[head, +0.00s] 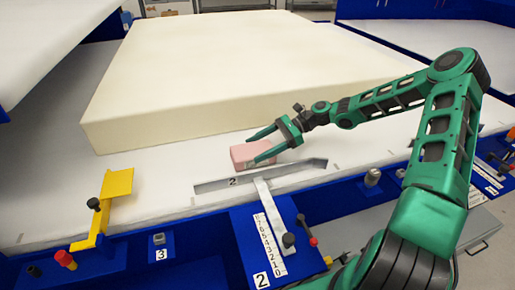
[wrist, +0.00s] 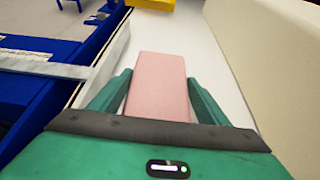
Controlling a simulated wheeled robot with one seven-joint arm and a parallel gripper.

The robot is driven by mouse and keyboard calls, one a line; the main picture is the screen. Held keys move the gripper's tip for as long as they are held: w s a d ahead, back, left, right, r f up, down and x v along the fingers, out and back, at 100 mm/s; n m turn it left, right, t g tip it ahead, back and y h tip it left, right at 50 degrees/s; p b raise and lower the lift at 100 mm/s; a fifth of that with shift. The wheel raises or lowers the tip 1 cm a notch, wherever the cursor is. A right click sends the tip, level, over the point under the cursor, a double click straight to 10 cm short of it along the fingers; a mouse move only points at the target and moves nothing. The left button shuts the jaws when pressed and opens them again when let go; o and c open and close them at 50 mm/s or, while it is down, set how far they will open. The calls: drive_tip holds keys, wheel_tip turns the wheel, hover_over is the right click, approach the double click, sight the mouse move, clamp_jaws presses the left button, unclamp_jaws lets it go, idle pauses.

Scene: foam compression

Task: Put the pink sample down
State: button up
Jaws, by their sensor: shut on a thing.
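The pink sample (head: 250,151) is a small pink block low over or on the white work surface, in front of the big cream foam block. I cannot tell whether it touches the surface. My green gripper (head: 263,148) reaches in from the right and is shut on it, one finger on each side. In the wrist view the pink sample (wrist: 158,85) lies lengthwise between the two green fingers (wrist: 158,97), its far end sticking out past them. Its near end is hidden behind the gripper body.
The cream foam block (head: 220,65) stands just behind the sample. A metal guide bar (head: 255,178) marked 2 lies in front of it. A yellow bracket (head: 116,184) stands at the left. The white surface (head: 165,178) between bracket and sample is clear.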

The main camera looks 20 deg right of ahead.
drive_tip(key=o, duration=1)
drive_tip(key=shift+f, duration=0.1)
drive_tip(key=v, duration=1.2)
